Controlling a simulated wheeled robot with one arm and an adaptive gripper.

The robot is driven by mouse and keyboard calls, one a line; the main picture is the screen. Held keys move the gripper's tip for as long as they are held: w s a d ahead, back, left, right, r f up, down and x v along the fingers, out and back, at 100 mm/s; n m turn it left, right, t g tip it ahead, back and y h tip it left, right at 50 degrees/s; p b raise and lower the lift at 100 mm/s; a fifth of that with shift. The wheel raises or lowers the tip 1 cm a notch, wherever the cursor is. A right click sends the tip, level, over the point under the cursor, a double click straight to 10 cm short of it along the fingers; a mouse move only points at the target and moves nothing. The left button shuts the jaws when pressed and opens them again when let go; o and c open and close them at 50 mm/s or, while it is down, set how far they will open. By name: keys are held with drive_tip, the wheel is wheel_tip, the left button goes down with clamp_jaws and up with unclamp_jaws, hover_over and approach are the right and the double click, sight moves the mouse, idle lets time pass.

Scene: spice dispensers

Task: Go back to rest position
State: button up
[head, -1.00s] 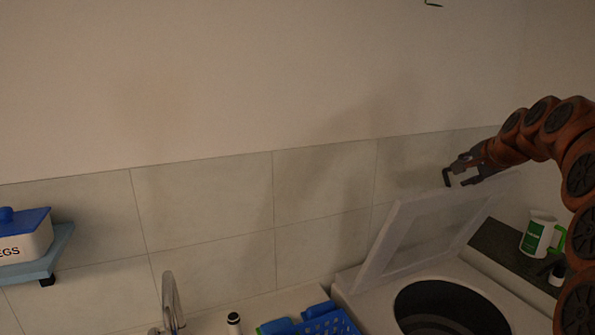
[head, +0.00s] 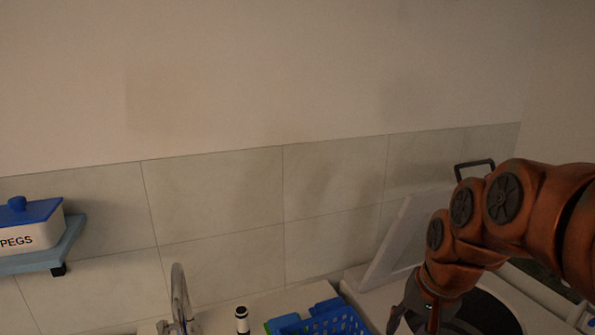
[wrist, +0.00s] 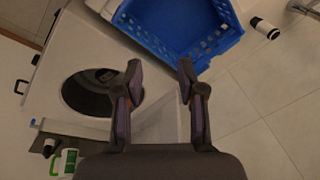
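My gripper (head: 412,314) is low in the head view, partly cut off by the bottom edge, in front of the open lid of the white top-opening machine. In the wrist view my gripper (wrist: 160,72) has its two dark fingers spread apart with nothing between them. It hangs above the white machine (wrist: 52,62) with the round dark opening, and the blue basket (wrist: 205,62) lies beyond its fingertips. My orange arm comes in from the right in the head view and hides part of the machine and the counter behind it.
The raised lid (head: 388,246) stands close to my gripper. A faucet (head: 180,292), a black-and-white bottle (head: 242,320) and the blue basket (head: 330,322) line the bottom. A shelf (head: 70,245) holds a PEGS box (head: 32,232). A green-and-white jug (wrist: 66,162) shows in the wrist view. The upper wall is bare.

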drive_tip(key=s+f+n+g, duration=0.2)
drive_tip(key=s+f, duration=0.2)
drive_tip(key=s, duration=0.6)
drive_tip(key=s+f+n+g+h, duration=0.1)
drive_tip(key=s+f, duration=0.3)
drive_tip(key=s, duration=0.6)
drive_tip(key=shift+a+f+n+g+h, duration=0.3)
drive_tip(key=shift+f+n+g, duration=0.1)
drive_tip(key=shift+n+g, duration=0.15)
drive_tip(key=shift+a, duration=0.15)
